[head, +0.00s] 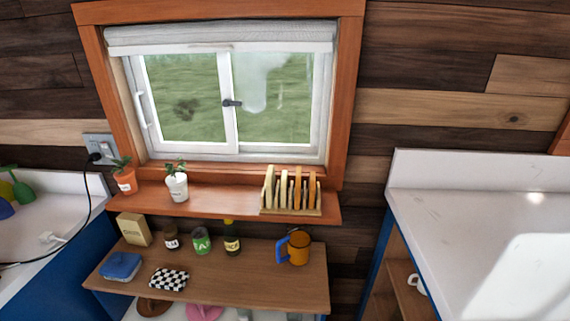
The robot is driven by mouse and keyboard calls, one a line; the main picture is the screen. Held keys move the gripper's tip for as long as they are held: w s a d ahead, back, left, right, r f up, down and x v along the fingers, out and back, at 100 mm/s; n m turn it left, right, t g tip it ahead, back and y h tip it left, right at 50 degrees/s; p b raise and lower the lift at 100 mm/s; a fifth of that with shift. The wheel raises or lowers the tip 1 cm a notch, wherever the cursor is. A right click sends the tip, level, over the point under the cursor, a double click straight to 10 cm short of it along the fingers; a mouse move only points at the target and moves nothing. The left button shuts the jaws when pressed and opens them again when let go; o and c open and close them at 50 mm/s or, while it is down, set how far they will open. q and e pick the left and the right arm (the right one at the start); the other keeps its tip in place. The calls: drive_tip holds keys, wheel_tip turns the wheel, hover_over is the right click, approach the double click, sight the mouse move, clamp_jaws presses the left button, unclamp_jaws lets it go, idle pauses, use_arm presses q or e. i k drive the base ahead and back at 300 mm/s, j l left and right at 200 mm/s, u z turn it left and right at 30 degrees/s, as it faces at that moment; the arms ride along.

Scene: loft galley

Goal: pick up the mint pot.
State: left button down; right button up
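Two small potted plants stand on the wooden window sill shelf (225,203). One is an orange pot (126,184) with a pale label and green leaves, at the shelf's left end. The other is a white pot (177,188) with a green plant, a little to its right. The writing on both pots is too small to read, so I cannot tell which is the mint pot. Both pots are upright and apart from each other. Neither of my grippers is in view.
A wooden rack (291,208) stands on the shelf's right end. The lower shelf (240,277) holds a tan box (134,229), several jars, an orange mug (299,247), a blue container (121,267) and a checkered item (169,279). A black cord (88,200) hangs left.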

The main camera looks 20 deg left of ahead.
sight(177, 183)
drive_tip(key=u, duration=1.55)
drive_tip(key=i+j, duration=0.1)
drive_tip(key=j, duration=0.2)
drive_tip(key=i+j, duration=0.1)
drive_tip(key=j, duration=0.25)
drive_tip(key=i+j, duration=0.1)
drive_tip(key=j, duration=0.2)
